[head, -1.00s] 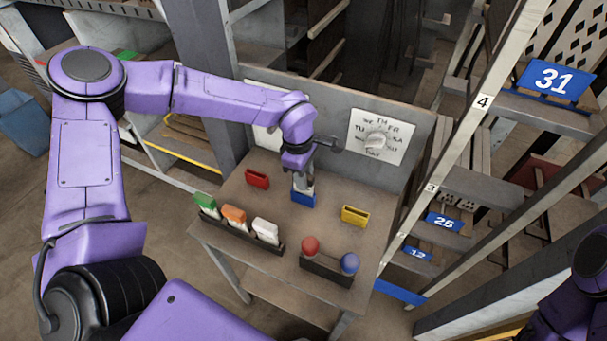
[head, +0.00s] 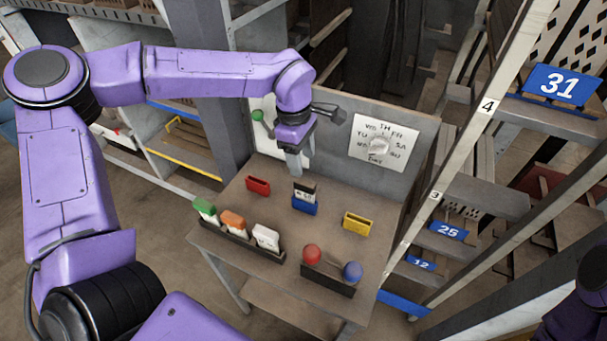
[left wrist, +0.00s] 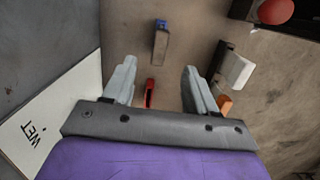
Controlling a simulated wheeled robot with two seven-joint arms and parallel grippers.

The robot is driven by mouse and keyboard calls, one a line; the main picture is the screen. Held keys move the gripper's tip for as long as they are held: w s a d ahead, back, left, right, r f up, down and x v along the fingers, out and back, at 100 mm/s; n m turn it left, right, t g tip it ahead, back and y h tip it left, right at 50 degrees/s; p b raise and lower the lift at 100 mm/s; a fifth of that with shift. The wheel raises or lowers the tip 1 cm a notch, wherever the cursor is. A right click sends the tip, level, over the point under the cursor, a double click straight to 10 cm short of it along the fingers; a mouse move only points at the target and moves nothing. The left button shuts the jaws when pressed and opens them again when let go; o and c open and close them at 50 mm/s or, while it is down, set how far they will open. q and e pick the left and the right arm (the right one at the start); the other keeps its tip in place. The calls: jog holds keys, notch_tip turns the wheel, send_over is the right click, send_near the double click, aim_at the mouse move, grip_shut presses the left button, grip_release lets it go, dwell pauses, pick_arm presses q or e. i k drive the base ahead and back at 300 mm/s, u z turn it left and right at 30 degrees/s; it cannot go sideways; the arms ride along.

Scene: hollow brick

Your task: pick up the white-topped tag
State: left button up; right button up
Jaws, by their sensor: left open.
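The white-topped tag (head: 266,237) stands at the right end of a dark rack (head: 243,250), beside an orange-topped tag (head: 233,221) and a green-topped tag (head: 204,208). In the left wrist view the white-topped tag (left wrist: 238,70) lies to the right of the fingers. My left gripper (head: 298,160) is open and empty, above the table's back part near the panel. It also shows in the left wrist view (left wrist: 160,70). A dark-topped tag (head: 304,191) stands in the blue holder (head: 305,207), apart from the fingers. My right gripper is out of view.
A red holder (head: 258,185) and a yellow holder (head: 357,222) stand on the table. The upright panel (head: 340,115) with a dial rises behind. Shelving stands at right.

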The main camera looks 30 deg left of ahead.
aim_at(267, 240)
jog(key=k, duration=1)
